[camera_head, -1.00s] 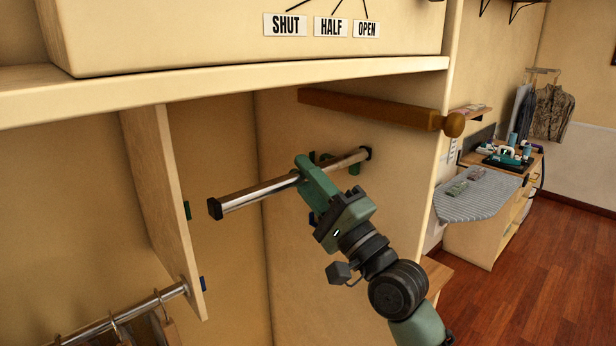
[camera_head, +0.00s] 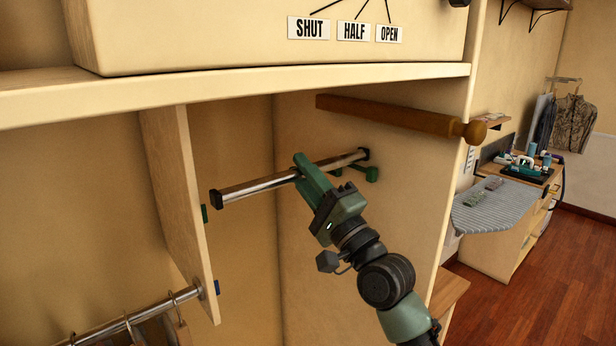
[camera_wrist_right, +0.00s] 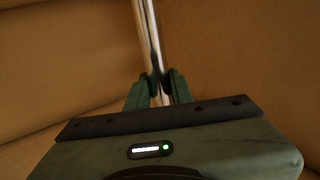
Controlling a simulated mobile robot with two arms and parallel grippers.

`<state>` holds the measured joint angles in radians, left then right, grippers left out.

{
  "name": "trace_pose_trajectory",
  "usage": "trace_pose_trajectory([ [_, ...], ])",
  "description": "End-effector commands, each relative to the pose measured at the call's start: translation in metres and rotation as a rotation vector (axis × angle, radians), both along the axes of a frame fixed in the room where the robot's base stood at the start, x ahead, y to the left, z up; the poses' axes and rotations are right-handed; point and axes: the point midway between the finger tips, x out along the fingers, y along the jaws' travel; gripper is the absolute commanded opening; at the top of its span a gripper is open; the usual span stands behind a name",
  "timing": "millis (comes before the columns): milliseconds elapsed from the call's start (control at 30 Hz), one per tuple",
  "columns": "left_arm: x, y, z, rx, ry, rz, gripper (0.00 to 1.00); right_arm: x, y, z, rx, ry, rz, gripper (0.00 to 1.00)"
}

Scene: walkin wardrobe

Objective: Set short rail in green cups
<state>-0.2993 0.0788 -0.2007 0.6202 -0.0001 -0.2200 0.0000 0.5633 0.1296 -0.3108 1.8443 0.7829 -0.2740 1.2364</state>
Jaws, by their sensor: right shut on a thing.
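The short rail (camera_head: 257,186) is a chrome bar with dark end caps, held nearly level across the closet bay. My right gripper (camera_head: 303,172) is shut on it near its middle; the rail also shows between the fingers in the right wrist view (camera_wrist_right: 149,40). A green cup (camera_head: 371,174) is on the right side wall, just below the rail's right end. Another green cup (camera_head: 205,214) is on the edge of the left divider, below the rail's left end. Both rail ends appear above the cups; exact gaps cannot be told. My left gripper is not in view.
A wooden rod (camera_head: 390,115) with a round knob lies above, under the shelf (camera_head: 250,92). The divider (camera_head: 180,200) bounds the bay on the left, with a blue cup (camera_head: 217,287) lower down. A lower rail (camera_head: 125,322) carries hangers. An ironing board (camera_head: 500,207) stands at right.

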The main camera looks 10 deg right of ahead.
Motion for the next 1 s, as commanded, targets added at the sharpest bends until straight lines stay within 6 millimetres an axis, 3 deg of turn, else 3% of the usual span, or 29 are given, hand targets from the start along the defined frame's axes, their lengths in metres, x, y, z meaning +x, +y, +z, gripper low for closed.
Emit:
trace_pose_trajectory([
  [1000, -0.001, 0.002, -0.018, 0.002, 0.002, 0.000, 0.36, 0.042, 0.028, 0.001, 0.003, -0.003, 0.001, 0.00],
])
